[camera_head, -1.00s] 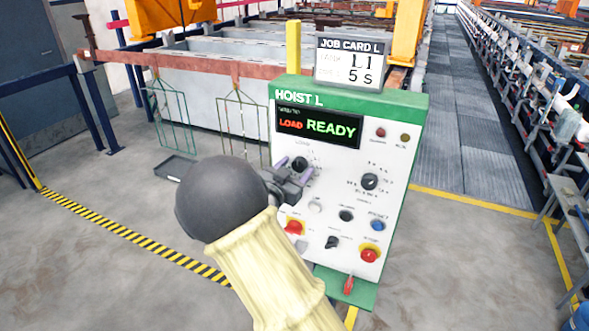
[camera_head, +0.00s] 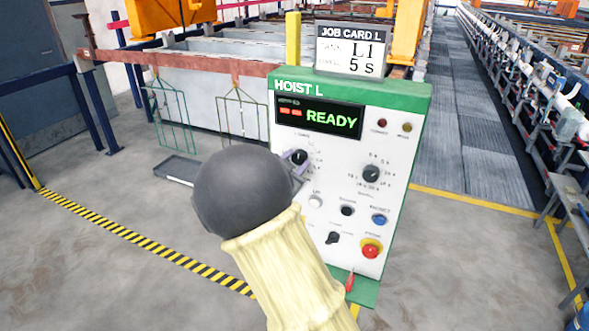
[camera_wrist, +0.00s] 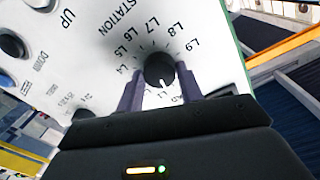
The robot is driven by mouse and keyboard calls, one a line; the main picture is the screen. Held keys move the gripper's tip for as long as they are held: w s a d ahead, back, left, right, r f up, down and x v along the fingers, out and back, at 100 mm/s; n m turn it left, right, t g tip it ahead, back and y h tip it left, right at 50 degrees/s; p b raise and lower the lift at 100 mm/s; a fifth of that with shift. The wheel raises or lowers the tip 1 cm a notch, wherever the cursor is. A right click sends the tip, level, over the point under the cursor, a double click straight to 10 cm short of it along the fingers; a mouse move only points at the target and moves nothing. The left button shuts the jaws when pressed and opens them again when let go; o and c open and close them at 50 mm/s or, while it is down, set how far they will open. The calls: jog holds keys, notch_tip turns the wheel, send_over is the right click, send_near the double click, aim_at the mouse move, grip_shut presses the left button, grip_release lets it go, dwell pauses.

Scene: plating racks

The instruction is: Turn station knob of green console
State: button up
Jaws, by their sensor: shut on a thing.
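The green-and-white console (camera_head: 330,225), headed HOIST L, stands in the middle of the head view. Its station knob (camera_head: 299,157) is black and sits at the upper left of the panel, partly hidden by my gripper. In the wrist view the station knob (camera_wrist: 159,70) has a white pointer directed down at the low-numbered end of the dial. L4 to L9 are legible around it. My gripper (camera_wrist: 160,84) is shut on the knob, one purple finger on each side. The console display (camera_head: 319,117) shows red dashes and a green READY.
A job card (camera_head: 350,52) on top of the console reads L1 and 5 S. A second knob (camera_head: 371,173), several buttons and a red stop button (camera_head: 370,251) share the panel. Tanks stand behind. The floor at left is open, with a striped line.

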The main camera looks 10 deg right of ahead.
jog(key=m+b, duration=0.2)
jog(key=b, duration=0.1)
jog(key=shift+f+m, duration=0.25)
jog(key=shift+m, duration=0.05)
jog(key=shift+r+m+b, duration=0.15)
jog(key=shift+m+b, duration=0.25)
jog(key=o, duration=1)
jog(key=shift+r, duration=0.1)
jog(key=b+v, duration=0.2)
jog(key=v, duration=1.5)
jog(key=shift+s+a, duration=0.1)
jog(key=shift+s, duration=0.2)
